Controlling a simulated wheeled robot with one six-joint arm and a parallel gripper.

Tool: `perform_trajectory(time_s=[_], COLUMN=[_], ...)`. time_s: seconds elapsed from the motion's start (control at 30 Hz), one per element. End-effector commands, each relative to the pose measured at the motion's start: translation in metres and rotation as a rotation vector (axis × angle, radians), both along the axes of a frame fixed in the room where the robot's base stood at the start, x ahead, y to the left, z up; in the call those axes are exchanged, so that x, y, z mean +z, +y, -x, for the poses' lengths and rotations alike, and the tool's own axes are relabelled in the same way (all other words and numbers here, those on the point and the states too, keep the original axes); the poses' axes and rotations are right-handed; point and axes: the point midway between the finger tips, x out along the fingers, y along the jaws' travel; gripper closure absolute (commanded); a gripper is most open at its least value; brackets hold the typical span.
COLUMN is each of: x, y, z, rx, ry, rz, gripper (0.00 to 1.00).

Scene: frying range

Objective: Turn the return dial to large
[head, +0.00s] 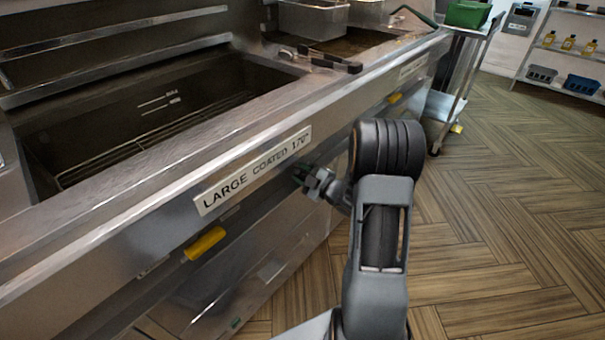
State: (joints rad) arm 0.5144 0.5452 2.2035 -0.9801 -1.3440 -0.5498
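My arm reaches up from the bottom of the head view, and my gripper (312,180) is at the front panel of the fryer, just below the right end of a white label (252,171) reading "LARGE COATED 170°". A small dark green part (301,170) shows at the gripper's tip; I cannot tell whether it is the return dial or whether the gripper touches it. The fingers are small and partly hidden, so their opening is unclear. A yellow handle (205,243) sticks out of the panel below the label's left end.
An open fryer vat (140,110) lies behind the front rim. A second vat with a basket (314,18) and dark handles (330,62) is farther back. A trolley (466,85) and shelves (562,62) stand beyond. The wooden floor (500,220) at right is clear.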

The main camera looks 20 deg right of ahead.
Motion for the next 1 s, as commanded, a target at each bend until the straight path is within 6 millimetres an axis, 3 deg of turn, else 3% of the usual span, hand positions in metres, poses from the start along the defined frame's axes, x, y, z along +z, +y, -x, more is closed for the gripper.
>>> perform_trajectory(time_s=[0.27, 0.63, 1.0], x=[-0.0001, -0.0001, 0.001], y=[0.0003, 0.0002, -0.0011], z=[-0.0009, -0.0006, -0.0007], rx=[0.0, 0.0, -0.003], ry=[0.0, 0.0, 0.038], rz=[-0.001, -0.001, -0.083], gripper=[0.66, 1.0, 1.0])
